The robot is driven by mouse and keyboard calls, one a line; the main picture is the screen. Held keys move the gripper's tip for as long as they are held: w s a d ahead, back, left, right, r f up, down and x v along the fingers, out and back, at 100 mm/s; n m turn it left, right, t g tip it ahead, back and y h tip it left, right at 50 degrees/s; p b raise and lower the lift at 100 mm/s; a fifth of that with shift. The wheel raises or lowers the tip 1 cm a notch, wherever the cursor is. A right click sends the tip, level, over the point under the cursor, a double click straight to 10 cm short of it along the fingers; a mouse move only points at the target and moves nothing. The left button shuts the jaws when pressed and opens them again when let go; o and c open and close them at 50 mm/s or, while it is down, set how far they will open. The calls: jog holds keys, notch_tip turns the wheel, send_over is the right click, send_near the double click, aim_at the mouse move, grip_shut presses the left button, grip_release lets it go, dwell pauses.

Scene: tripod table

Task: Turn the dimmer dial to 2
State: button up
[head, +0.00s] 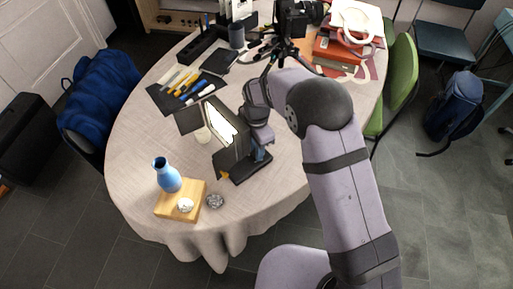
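A black light panel (241,140) with a bright white face stands tilted on a black base (252,170) near the middle of the table. I take it to be the thing with the dimmer dial. The dial and its numbers cannot be made out in the head view. My gripper (262,153) is at the right, back side of the panel, close to it and above the base. Its fingers are small and partly hidden by the panel and my wrist. I cannot tell whether it touches anything or is open or shut.
Tools lie on a dark mat (163,98) at the left. A camera tripod (287,52) and books (336,49) stand behind.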

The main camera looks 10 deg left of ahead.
grip_shut()
jog(key=shift+m, duration=0.8)
jog(key=o, duration=0.6)
grip_release()
notch_tip(320, 180, up, 6)
jog(key=shift+r+b, duration=0.25)
jog(key=shift+b, duration=0.35)
jog(key=shift+r, duration=0.45)
